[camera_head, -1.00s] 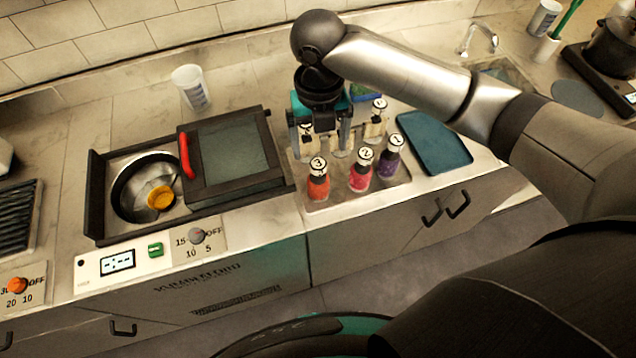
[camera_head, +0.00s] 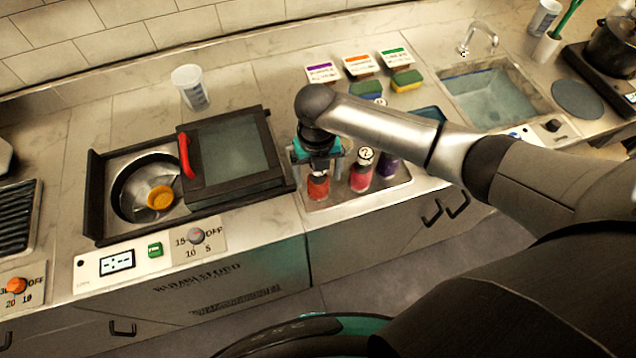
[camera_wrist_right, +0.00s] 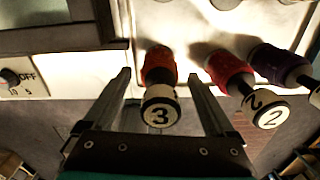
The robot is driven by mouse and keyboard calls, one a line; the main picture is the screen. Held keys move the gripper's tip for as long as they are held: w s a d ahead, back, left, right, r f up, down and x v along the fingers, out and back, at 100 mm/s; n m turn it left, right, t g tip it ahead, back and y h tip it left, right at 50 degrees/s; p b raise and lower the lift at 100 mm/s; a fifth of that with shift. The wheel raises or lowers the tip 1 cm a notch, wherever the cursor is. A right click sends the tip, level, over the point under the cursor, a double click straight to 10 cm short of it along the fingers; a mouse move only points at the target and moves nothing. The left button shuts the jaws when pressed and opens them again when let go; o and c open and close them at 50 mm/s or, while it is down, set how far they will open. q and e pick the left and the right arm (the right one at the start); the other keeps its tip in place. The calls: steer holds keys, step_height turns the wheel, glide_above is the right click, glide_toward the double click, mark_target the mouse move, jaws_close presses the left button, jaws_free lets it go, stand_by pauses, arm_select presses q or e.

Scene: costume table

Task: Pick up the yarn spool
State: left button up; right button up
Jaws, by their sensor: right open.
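I cannot make out a thing that is surely a yarn spool. My right gripper (camera_head: 318,172) is open above the orange bottle (camera_head: 318,189) at the left of the tray. A yellow-orange piece (camera_head: 160,198) lies in a round pan on the left. My left gripper is out of view.
A metal tray (camera_head: 345,200) holds the bottles at the counter's front edge. Left of it is a dark-framed box (camera_head: 232,160) with a red handle. A sink (camera_head: 492,96), sponges (camera_head: 407,80) and labelled cards (camera_head: 358,66) are behind. A white cup (camera_head: 190,88) stands at the back left.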

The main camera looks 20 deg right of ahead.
steer(key=shift+f, duration=0.1)
jaws_close()
stand_by(0.8)
